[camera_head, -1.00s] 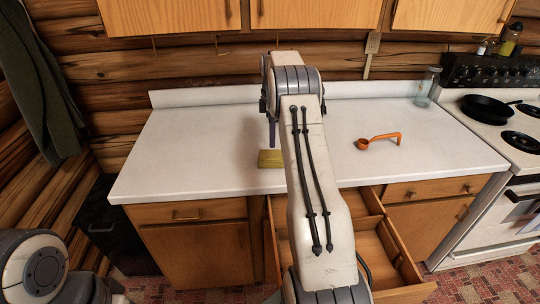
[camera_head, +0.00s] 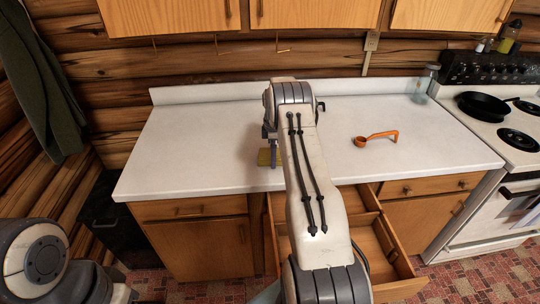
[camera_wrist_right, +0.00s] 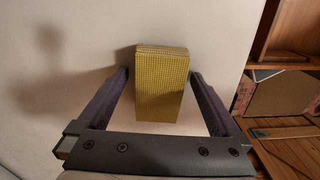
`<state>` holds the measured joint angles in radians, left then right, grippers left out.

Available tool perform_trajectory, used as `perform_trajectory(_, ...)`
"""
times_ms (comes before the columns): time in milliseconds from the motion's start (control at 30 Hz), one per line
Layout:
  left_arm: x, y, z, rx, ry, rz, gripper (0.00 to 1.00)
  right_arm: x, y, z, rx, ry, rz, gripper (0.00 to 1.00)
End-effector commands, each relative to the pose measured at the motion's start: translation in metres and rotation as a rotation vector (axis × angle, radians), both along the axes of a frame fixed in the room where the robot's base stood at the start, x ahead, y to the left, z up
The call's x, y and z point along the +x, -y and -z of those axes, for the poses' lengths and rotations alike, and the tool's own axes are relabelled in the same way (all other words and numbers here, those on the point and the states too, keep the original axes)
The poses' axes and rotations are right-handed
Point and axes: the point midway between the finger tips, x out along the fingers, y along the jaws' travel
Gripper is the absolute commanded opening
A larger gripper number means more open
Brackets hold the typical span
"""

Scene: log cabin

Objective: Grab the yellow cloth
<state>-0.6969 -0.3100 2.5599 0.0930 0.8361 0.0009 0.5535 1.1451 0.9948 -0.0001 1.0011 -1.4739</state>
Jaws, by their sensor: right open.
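The yellow cloth (camera_wrist_right: 161,85) is a folded, block-like piece with a fine grid texture, lying on the white countertop. In the head view the yellow cloth (camera_head: 264,158) is partly hidden by my right arm and gripper. My right gripper (camera_wrist_right: 160,82) is open, with one dark finger on each side of the cloth and a gap on both sides in the right wrist view. In the head view the right gripper (camera_head: 271,155) is low at the cloth, mostly hidden behind the arm. My left gripper is out of view.
The white countertop (camera_head: 200,150) is mostly clear. An open drawer (camera_head: 385,245) juts out below the front edge. A stove with a black pan (camera_head: 484,105) stands at right.

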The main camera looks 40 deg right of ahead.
Motion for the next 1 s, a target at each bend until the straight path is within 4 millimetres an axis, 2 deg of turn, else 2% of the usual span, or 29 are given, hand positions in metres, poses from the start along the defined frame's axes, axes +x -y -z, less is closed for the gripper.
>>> perform_trajectory(100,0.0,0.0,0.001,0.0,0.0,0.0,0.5,0.0,0.0,0.0,0.0,0.0,0.0,1.0)
perform_trajectory(267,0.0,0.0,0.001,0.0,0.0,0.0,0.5,0.0,0.0,0.0,0.0,0.0,0.0,0.39)
perform_trajectory(300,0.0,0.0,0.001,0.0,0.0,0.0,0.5,0.0,0.0,0.0,0.0,0.0,0.0,0.23)
perform_trajectory(667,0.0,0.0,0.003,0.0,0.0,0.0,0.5,0.0,0.0,-0.004,0.0,0.0,0.0,0.21)
perform_trajectory(833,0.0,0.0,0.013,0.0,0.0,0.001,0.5,0.001,0.0,-0.021,-0.002,0.002,0.0,0.21)
perform_trajectory(933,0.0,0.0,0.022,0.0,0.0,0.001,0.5,0.001,0.001,-0.04,-0.003,0.006,0.0,0.21)
perform_trajectory(1000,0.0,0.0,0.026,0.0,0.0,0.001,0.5,-0.011,0.014,-0.048,-0.002,0.002,0.006,0.21)
